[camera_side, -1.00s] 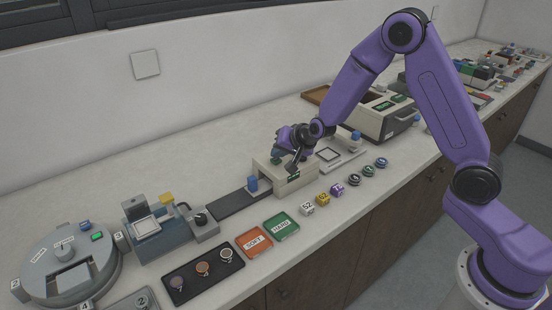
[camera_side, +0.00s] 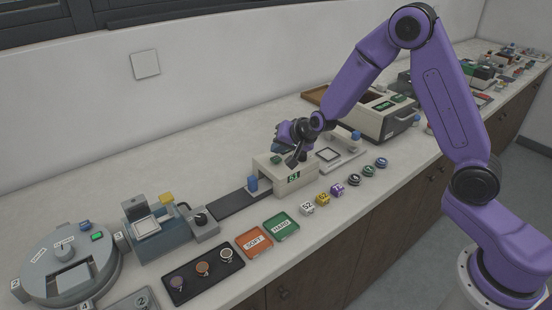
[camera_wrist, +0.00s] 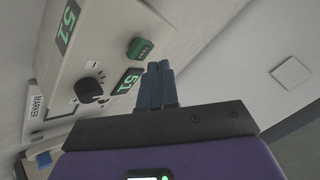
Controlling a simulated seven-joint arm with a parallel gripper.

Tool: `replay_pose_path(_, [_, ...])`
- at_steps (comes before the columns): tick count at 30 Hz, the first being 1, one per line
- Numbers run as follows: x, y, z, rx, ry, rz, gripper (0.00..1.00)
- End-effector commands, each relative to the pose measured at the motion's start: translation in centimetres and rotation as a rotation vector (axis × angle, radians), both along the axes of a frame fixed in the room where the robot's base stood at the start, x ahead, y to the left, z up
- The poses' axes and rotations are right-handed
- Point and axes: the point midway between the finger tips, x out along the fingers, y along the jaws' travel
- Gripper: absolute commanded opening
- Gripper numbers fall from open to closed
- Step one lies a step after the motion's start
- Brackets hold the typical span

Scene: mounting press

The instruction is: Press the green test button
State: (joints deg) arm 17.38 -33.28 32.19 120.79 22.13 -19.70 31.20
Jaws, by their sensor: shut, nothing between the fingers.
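The green test button (camera_wrist: 140,47) sits on the top face of a cream tester box, just left of my fingertips in the wrist view. In the side view the button (camera_side: 276,160) shows on top of the box (camera_side: 268,176), left of my gripper. My gripper (camera_wrist: 157,66) is shut and empty. Its tips appear apart from the button, above the box. In the side view my gripper (camera_side: 292,164) hangs over the box's right part. Green displays read 51 on the front (camera_wrist: 67,26) and top (camera_wrist: 127,81).
A black knob (camera_wrist: 90,90) stands on the box's top. A dark rail with a blue peg (camera_side: 253,184) runs to the left. A green HARD tray (camera_side: 281,228), an orange SOFT tray (camera_side: 254,242) and several numbered cubes lie in front. A flat fixture stands right of the box.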

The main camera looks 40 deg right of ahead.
Motion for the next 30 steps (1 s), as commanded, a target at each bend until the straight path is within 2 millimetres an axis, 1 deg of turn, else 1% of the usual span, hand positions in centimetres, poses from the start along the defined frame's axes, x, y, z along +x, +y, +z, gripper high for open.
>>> replay_pose_path(8, [0.0, 0.0, 0.2, 0.000, -0.001, -0.001, 0.00])
replay_pose_path(24, [0.0, 0.0, 4.5, 0.000, -0.002, -0.001, 0.00])
replay_pose_path(30, [0.0, 0.0, 5.0, -0.001, 0.001, -0.001, 0.00])
